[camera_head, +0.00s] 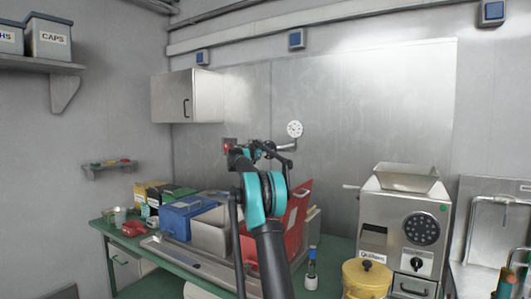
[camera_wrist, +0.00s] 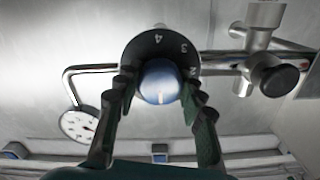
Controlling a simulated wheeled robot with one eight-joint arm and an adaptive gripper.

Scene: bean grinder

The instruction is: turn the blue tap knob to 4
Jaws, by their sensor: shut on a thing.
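The blue tap knob (camera_wrist: 158,80) shows in the wrist view, in front of a dark round dial plate (camera_wrist: 145,50). A 4 shows at the top of the plate, with 3 and 2 to its right. A short pale mark shows low on the knob's face; I cannot tell which numeral it stands for. My gripper (camera_wrist: 157,87) is shut on the knob, one finger on each side. In the head view my gripper (camera_head: 262,150) is at the back wall, and the arm hides the knob.
Pipes with a dark round handle (camera_wrist: 279,80) run beside the dial in the wrist view. A round gauge (camera_head: 294,129) is close by on the wall. Below are a red container (camera_head: 297,210), a blue box (camera_head: 188,215) and the grinder (camera_head: 402,230). The wall around the gauge is mostly bare.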

